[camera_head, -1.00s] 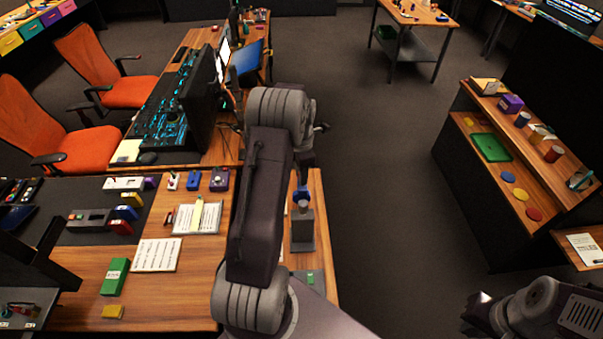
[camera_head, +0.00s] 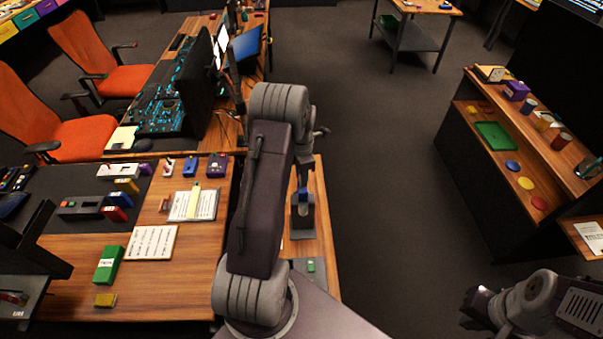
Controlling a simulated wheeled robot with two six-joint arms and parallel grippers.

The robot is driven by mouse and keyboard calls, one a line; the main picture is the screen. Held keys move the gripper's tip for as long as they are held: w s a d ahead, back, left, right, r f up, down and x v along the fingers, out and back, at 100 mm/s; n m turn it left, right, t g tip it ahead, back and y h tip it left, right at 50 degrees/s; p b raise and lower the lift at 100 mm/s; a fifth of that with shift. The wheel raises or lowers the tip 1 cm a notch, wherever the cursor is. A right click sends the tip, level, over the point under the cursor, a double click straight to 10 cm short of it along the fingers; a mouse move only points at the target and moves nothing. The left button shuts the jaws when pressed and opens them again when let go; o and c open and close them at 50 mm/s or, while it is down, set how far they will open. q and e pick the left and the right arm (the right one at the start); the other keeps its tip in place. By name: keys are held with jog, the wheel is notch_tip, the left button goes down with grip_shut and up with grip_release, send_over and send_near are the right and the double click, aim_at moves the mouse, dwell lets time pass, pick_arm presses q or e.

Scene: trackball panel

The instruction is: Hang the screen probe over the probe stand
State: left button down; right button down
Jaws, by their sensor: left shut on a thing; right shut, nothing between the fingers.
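The probe stand (camera_head: 302,222) is a grey upright on a flat base on the narrow right part of the desk, just right of my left arm. A small blue thing with a pale lower part, which looks like the screen probe (camera_head: 302,191), is at the top of the stand, below my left wrist. I cannot tell whether it touches the stand. My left gripper (camera_head: 302,176) is shut on it, with its fingers mostly hidden by the wrist and arm. My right gripper (camera_head: 476,306) is shut and empty at the lower right, over the floor.
A green box (camera_head: 107,265), papers (camera_head: 152,243) and small coloured devices lie on the desk (camera_head: 205,270) left of my arm. A small green thing (camera_head: 311,266) lies in front of the stand. A shelf (camera_head: 460,140) stands at right. The floor between is clear.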

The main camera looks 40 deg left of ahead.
aim_at(302, 190)
pick_arm(q)
jog(key=shift+f+b, duration=2.2)
jog(key=shift+f, duration=1.5)
jog(key=c, duration=1.1)
grip_release()
jog(key=shift+o, duration=0.2)
jog(key=shift+r, duration=0.4)
notch_tip(302, 190, up, 8)
jog(key=shift+r+b, duration=0.2)
jog(key=shift+b, duration=0.75)
